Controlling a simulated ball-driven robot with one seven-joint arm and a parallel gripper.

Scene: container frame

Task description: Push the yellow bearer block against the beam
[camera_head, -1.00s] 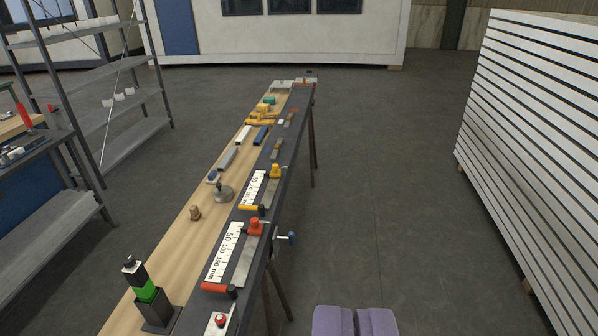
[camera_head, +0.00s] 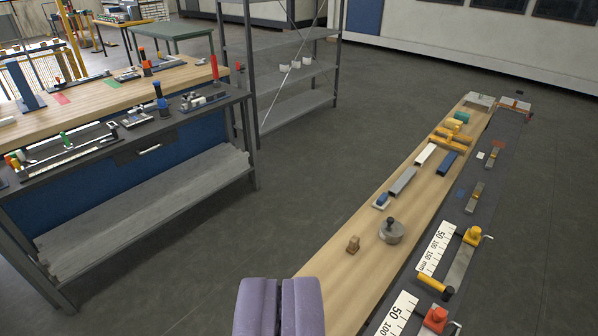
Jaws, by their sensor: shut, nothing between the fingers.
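My gripper (camera_head: 280,284) shows as two purple fingers at the bottom of the view. They are shut together and empty, in front of the near left edge of the long narrow bench (camera_head: 372,278). Yellow blocks (camera_head: 451,138) lie crosswise on the wooden strip toward the bench's far end, well beyond my gripper. I cannot tell which of them is the bearer block. White (camera_head: 425,157), grey (camera_head: 403,180) and dark blue (camera_head: 447,163) bars lie nearer on the bench. I cannot tell which thing is the beam, or whether a yellow block touches it.
A small wooden block (camera_head: 352,245) and a round grey weight (camera_head: 391,232) stand on the bench's near part. Yellow (camera_head: 472,236) and red (camera_head: 435,319) clamps line its dark right side. A workbench (camera_head: 150,150) and a grey shelf rack (camera_head: 285,75) stand left. The floor between is clear.

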